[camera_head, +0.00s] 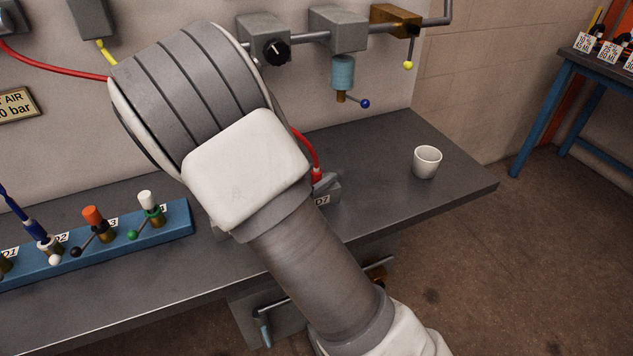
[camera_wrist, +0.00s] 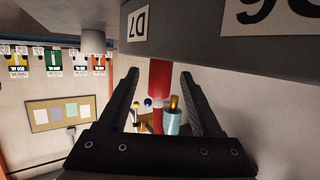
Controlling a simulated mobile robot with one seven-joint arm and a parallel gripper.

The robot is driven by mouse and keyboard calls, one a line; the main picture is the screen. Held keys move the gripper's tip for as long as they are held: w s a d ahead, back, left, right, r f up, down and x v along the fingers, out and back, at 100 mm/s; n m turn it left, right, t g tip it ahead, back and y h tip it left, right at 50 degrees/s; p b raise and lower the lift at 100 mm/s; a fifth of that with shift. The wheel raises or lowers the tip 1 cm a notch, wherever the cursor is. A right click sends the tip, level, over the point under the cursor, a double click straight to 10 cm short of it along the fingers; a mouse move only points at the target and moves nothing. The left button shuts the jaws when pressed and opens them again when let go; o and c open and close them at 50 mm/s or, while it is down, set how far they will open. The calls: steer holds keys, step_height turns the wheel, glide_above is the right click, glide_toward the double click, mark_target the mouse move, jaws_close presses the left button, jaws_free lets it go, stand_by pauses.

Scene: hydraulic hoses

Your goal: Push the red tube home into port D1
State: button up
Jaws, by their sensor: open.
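The red tube (camera_head: 55,70) runs from the wall at upper left behind my arm. It comes out on the right and ends in a red plug (camera_head: 317,175) at a grey block marked D7 (camera_head: 328,190). My gripper is hidden behind my arm in the head view. In the wrist view my gripper (camera_wrist: 159,88) is open, its fingers on either side of the red plug (camera_wrist: 159,72), with gaps showing. The block (camera_wrist: 180,32) is close by there. Port D1 (camera_head: 5,266) is a brass fitting on the blue manifold, partly cut off at the left edge.
The blue manifold (camera_head: 180,228) also holds a dark blue tube (camera_head: 32,228) by D2, an orange cap (camera_head: 92,215) by D3 and a white cap (camera_head: 146,198) by D4, with small levers. A white cup (camera_head: 427,162) stands right on the bench (camera_head: 385,195). Valves hang above.

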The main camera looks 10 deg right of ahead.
steer(key=shift+x, duration=1.5)
jaws_close()
